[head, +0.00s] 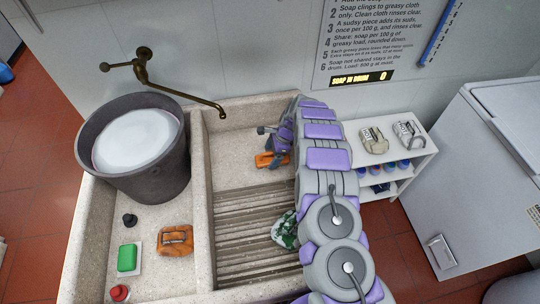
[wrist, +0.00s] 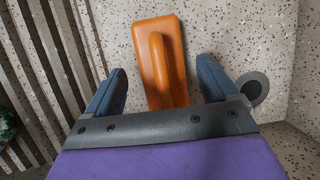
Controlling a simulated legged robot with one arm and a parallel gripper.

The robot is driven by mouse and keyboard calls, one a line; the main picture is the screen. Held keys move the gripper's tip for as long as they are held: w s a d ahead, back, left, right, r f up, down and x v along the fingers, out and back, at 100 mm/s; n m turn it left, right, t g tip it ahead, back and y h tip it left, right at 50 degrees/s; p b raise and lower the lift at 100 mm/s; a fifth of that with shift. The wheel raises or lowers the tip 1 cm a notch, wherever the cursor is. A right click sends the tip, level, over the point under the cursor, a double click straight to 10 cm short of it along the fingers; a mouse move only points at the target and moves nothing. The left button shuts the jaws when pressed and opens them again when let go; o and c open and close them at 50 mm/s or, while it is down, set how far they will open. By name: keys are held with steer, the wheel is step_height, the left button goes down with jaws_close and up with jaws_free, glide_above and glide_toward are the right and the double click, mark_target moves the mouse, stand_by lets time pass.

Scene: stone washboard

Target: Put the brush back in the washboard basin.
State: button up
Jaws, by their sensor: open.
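The orange brush (wrist: 165,35) with its raised handle lies on the speckled stone floor of the washboard basin (head: 235,172), just above the ridges. It also shows in the head view (head: 265,161), partly hidden by my gripper (head: 277,145). In the wrist view my gripper (wrist: 160,66) is open, with one blue-grey finger on each side of the brush handle. The fingers look apart from the handle. The near end of the brush is hidden behind the gripper's dark front edge.
Washboard ridges (head: 245,235) fill the basin's lower part, with a green-and-white cloth (head: 286,230) on them. Left are a bucket (head: 172,180) of white suds, green soap (head: 127,258) and an orange folded item (head: 175,240). A brass tap (head: 180,92) overhangs. A round grey piece (wrist: 253,87) is beside the right finger.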

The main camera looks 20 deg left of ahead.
steer(key=p+v, duration=0.2)
steer(key=v, duration=0.7)
steer(key=shift+r, duration=0.4)
steer(key=shift+d+r, duration=0.15)
steer(key=s+d+r+n, duration=0.3)
steer(key=s+d+r, duration=0.45)
steer(key=r, duration=0.45)
steer(key=s+d+r+n, duration=0.4)
steer(key=s+d+r, duration=0.35)
steer(key=r, duration=0.45)
steer(key=s+d+r+n+h, duration=0.2)
steer(key=s+d, duration=0.7)
steer(key=s, duration=0.5)
steer(key=s+d+r+n+h, duration=0.1)
steer(key=s+d+r+n, duration=0.1)
steer(key=s+d, duration=0.7)
steer(key=s, duration=0.5)
steer(key=shift+s+n+h, duration=0.3)
steer(key=shift+s+h, duration=0.05)
steer(key=shift+h, duration=0.05)
